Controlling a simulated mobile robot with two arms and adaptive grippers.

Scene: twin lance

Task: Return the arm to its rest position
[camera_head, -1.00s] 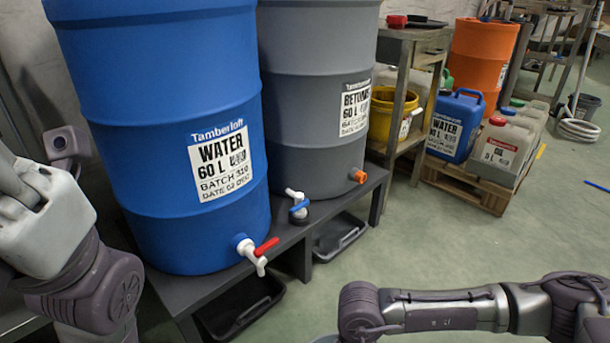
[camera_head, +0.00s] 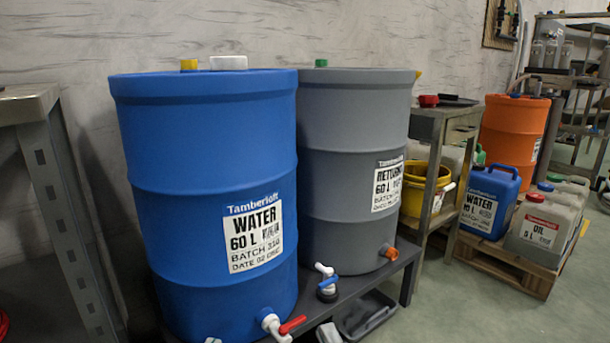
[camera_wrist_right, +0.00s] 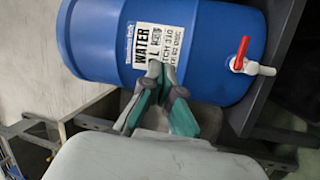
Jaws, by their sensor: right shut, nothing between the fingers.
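My right gripper (camera_wrist_right: 156,72) shows in the right wrist view, with its grey and green fingers brought together at the tips and nothing between them. Its fingertips overlap the label of the blue water drum (camera_wrist_right: 95,45) in that picture; I cannot tell the gap to the drum. In the head view the blue drum (camera_head: 210,150) stands upright on a low dark stand. Neither arm shows clearly in the head view. My left gripper is not in view.
The drum's white tap with a red lever (camera_head: 280,326) sticks out low at the front. A grey returns drum (camera_head: 345,120) stands beside it. A metal shelf (camera_head: 60,190) is at left. Jerrycans sit on a pallet (camera_head: 510,266) at right. The green floor at lower right is clear.

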